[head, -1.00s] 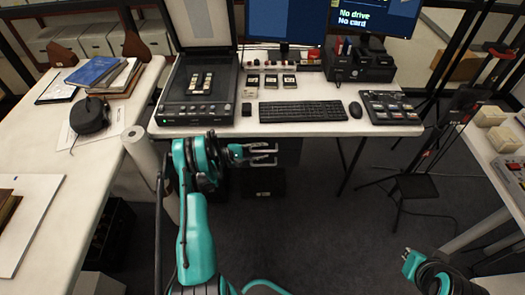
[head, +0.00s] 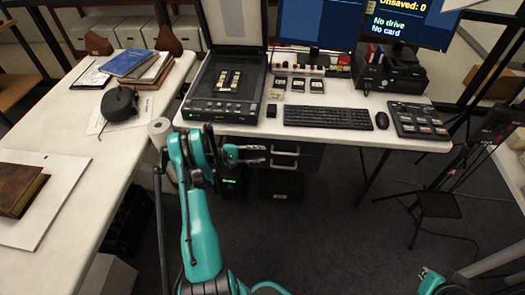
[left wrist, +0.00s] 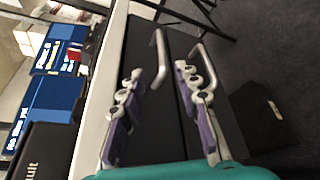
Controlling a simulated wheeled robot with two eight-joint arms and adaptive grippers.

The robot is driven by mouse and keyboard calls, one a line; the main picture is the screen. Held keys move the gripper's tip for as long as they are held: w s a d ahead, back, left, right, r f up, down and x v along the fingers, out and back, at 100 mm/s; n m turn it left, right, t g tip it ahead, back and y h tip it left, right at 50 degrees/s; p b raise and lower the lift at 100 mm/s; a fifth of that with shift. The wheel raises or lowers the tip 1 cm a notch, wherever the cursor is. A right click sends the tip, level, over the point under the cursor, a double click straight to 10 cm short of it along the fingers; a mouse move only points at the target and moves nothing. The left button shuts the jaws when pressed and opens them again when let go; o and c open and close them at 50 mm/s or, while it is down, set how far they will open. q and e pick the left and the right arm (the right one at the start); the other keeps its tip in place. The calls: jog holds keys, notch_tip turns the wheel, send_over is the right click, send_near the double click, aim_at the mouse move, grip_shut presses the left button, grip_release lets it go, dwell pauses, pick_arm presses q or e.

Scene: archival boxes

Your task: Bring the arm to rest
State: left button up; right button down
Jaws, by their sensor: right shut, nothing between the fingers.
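My left gripper (head: 258,154) hangs in front of the desk's front edge, in the middle of the head view. Its two fingers are apart with nothing between them. In the left wrist view the open fingers (left wrist: 162,80) show purple pads, with a dark drawer unit with metal handles (left wrist: 160,55) behind them. My right gripper (head: 427,274) shows only in part at the bottom right edge of the head view. It is shut and holds nothing visible.
The desk (head: 335,133) holds a flatbed scanner (head: 205,105), a keyboard (head: 327,117), a mouse (head: 382,120) and a card tray (head: 418,120). A side table (head: 80,155) at left carries books and a dark round object (head: 119,103). The floor (head: 330,235) between the arms looks clear.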

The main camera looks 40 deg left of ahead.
pick_arm(q)
jog(key=w+d+r+m+g+y, duration=0.2)
jog(key=d+r+m+g+y, duration=0.3)
jog(key=d+r, duration=1.5)
jog(key=s+d+r+m+g+y, duration=0.1)
jog(key=s+d+r+m+y, duration=0.1)
jog(key=s+d+r+m, duration=0.6)
jog(key=s+d+f+m+y, duration=0.1)
jog(key=s, duration=0.6)
jog(key=s+d+m+t+y, duration=0.1)
jog(key=s+m, duration=0.1)
jog(key=s, duration=0.6)
jog(key=shift+s+d+f+m+y, duration=0.15)
jog(key=shift+d+f+m+y, duration=0.15)
jog(key=shift+f+y, duration=0.1)
